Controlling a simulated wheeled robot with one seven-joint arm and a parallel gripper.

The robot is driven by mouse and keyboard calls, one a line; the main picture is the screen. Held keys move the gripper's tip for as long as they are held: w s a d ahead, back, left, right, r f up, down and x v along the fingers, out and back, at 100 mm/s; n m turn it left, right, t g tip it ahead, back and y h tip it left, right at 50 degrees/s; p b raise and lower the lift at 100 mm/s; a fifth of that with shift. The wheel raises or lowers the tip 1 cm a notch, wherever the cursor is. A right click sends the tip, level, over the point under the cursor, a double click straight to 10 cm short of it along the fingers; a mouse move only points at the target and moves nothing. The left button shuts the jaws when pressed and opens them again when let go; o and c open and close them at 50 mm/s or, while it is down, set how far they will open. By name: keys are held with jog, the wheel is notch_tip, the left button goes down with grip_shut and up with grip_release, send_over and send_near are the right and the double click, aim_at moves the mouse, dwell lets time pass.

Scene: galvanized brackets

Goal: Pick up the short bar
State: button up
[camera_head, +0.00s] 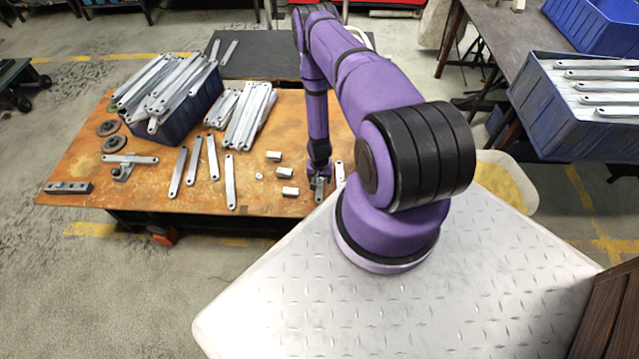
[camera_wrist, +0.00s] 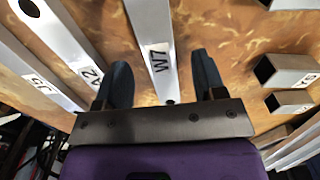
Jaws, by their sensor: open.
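My gripper (camera_head: 319,168) is low over the front right of the wooden table, partly hidden by my own arm. In the wrist view my gripper (camera_wrist: 160,62) is open, with one dark finger on each side of a grey metal bar marked W7 (camera_wrist: 152,45). The fingers show no contact with it. The bar's near end shows by the gripper; its far end is out of frame, so its full length is hidden. In the head view a bar end (camera_head: 319,191) shows just below the gripper. I cannot tell by label which bar is the short one.
Marked bars (camera_wrist: 62,50) lie left of the fingers in the wrist view; hollow blocks (camera_wrist: 285,70) lie right. On the table (camera_head: 75,180) are a blue crate (camera_head: 185,118) heaped with bars, loose bars (camera_head: 230,182), stacked bars (camera_head: 248,115) and black discs (camera_head: 108,128).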

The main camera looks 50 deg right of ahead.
jog(key=shift+f, duration=0.9)
jog(key=c, duration=1.1)
jog(key=shift+r, duration=0.1)
jog(key=shift+c, duration=0.2)
